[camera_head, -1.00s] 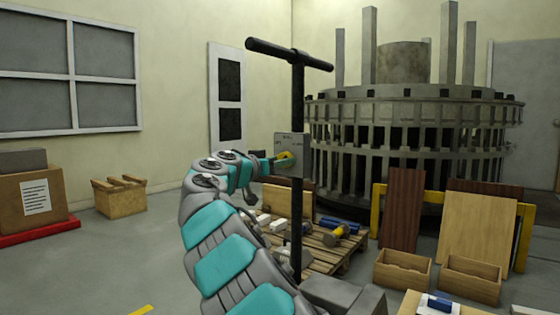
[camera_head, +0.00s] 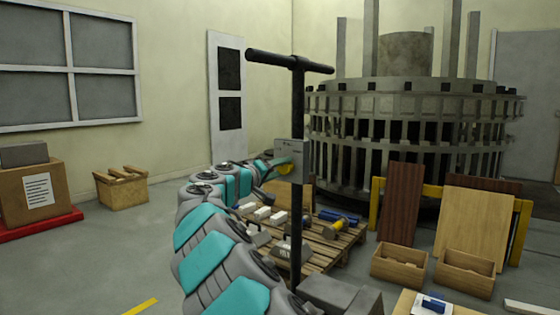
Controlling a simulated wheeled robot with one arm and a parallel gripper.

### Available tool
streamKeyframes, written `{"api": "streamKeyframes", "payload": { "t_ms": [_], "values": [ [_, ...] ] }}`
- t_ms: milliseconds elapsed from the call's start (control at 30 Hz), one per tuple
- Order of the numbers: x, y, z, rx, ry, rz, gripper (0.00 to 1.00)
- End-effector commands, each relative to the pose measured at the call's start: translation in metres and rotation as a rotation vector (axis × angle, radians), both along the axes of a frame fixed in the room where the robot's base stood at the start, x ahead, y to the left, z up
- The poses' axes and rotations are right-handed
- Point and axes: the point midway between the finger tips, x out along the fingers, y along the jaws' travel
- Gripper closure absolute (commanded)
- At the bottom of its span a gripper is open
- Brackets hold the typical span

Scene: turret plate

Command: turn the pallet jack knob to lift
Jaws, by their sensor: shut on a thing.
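The pallet jack is a black T-handled post (camera_head: 297,105) standing upright, with a grey plate (camera_head: 289,146) partway up it. The yellow knob (camera_head: 284,169) shows at the lower part of this plate. My gripper (camera_head: 281,166), at the end of my grey and teal arm, reaches the plate from the left and is shut on the knob. The gripper's fingers and wrist hide part of the knob and plate. The marks on the plate are too small to read.
A wooden pallet (camera_head: 325,247) with white blocks, a blue item and a yellow-headed tool lies behind the post. A large slotted grey turret (camera_head: 410,135) stands behind. Wooden boards (camera_head: 478,230) lean on a yellow rail, with two open boxes (camera_head: 399,265) in front.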

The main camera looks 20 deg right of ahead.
Motion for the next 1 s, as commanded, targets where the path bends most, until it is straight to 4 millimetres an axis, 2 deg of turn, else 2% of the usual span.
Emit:
{"api": "streamKeyframes", "payload": {
  "t_ms": [600,1000],
  "values": [
    [-0.0002,-0.0006,0.0026,-0.297,0.453,-0.003,0.99],
    [0.0006,0.0008,-0.0003,-0.391,0.593,0.001,0.99]
  ]
}}
